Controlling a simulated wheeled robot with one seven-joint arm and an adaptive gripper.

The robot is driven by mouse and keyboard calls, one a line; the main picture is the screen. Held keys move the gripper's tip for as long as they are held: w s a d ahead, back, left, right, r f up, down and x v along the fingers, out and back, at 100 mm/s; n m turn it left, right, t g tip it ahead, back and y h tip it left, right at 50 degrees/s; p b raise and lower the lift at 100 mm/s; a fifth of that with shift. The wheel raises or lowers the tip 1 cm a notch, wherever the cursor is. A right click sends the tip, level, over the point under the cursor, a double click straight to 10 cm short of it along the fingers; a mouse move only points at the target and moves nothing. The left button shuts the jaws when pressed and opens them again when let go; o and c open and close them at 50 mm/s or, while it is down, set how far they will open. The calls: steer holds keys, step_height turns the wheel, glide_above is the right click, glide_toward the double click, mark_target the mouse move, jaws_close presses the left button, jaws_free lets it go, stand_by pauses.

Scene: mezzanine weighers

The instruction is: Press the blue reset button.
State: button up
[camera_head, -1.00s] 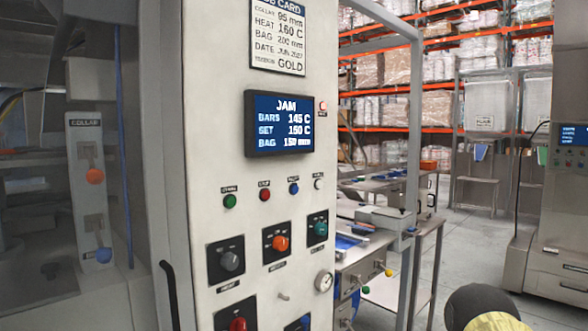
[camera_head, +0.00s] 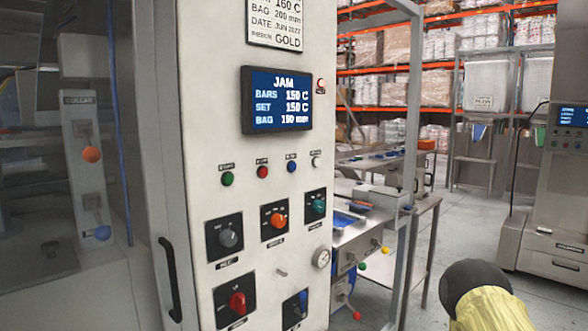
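The blue button (camera_head: 291,167) is a small round button on the pale control panel (camera_head: 200,130). It sits in a row under the display, with a green button (camera_head: 227,179) and a red button (camera_head: 262,172) to its left and a white button (camera_head: 316,161) to its right. Its label is too small to read. The display (camera_head: 277,100) reads JAM, BARS 150 C, SET 150 C and a BAG value of about 150 mm. Nothing covers the button. My gripper is not recognisable in this view; a dark rounded part with a yellow sleeve shows at the bottom right, away from the panel.
Below the buttons are a grey knob (camera_head: 228,238), an orange knob (camera_head: 276,219), a teal knob (camera_head: 318,206), a red switch (camera_head: 237,303) and a gauge (camera_head: 321,258). A black handle (camera_head: 171,280) sticks out at the panel's left. A metal frame post (camera_head: 409,150) stands to the right.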

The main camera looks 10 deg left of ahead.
jaws_close()
stand_by(1.0)
